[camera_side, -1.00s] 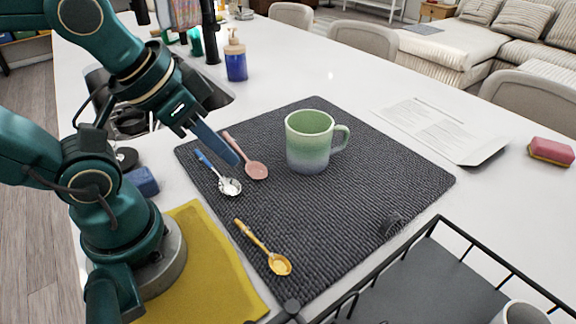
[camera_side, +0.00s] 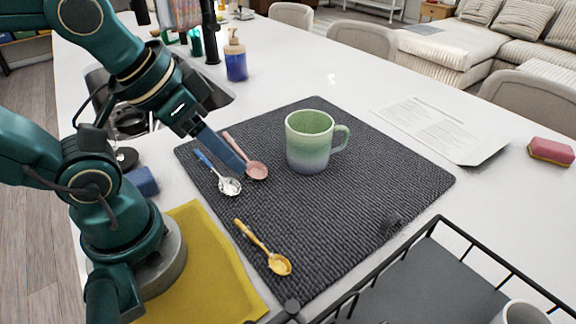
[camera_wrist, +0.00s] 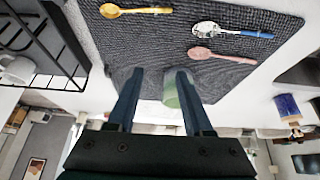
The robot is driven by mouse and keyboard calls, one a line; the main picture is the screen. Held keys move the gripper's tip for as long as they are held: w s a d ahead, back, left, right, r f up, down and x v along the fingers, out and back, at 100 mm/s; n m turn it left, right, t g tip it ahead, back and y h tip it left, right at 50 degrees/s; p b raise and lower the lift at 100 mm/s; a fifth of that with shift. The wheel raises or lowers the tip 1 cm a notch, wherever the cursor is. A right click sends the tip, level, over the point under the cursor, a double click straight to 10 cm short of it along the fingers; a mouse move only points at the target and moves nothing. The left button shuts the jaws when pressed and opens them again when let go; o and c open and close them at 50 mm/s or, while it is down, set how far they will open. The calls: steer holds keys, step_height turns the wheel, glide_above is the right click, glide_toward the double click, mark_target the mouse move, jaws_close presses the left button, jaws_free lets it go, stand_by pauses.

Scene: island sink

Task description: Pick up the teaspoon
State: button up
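Three spoons lie on the dark grey textured mat (camera_side: 330,220). One has a blue handle and silver bowl (camera_side: 229,186), one is pink (camera_side: 257,171), and one is golden yellow (camera_side: 279,265) near the front edge. I cannot tell which is the teaspoon. In the side view my gripper (camera_side: 240,165) is over the mat, its tip overlapping the pink spoon's handle; contact is unclear. In the wrist view my gripper (camera_wrist: 157,75) has its fingers apart with nothing held. The golden (camera_wrist: 136,11), blue-handled (camera_wrist: 232,31) and pink (camera_wrist: 222,56) spoons lie beyond the fingertips.
A green-to-blue mug (camera_side: 308,143) stands on the mat right of my gripper. A black wire rack (camera_side: 430,285) is at front right, a yellow cloth (camera_side: 205,270) at front left. A soap bottle (camera_side: 235,58) stands behind. The mat's right half is mostly clear.

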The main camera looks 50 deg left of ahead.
stand_by(0.3)
steer(key=m+g, duration=0.5)
steer(key=m, duration=1.2)
glide_above(252, 234)
step_height(252, 234, down, 9)
steer(key=shift+w+a+r, duration=0.1)
steer(key=shift+w, duration=0.05)
steer(key=shift+s+f+g, duration=0.25)
steer(key=shift+f+g, duration=0.05)
steer(key=shift+f, duration=2.55)
jaws_close()
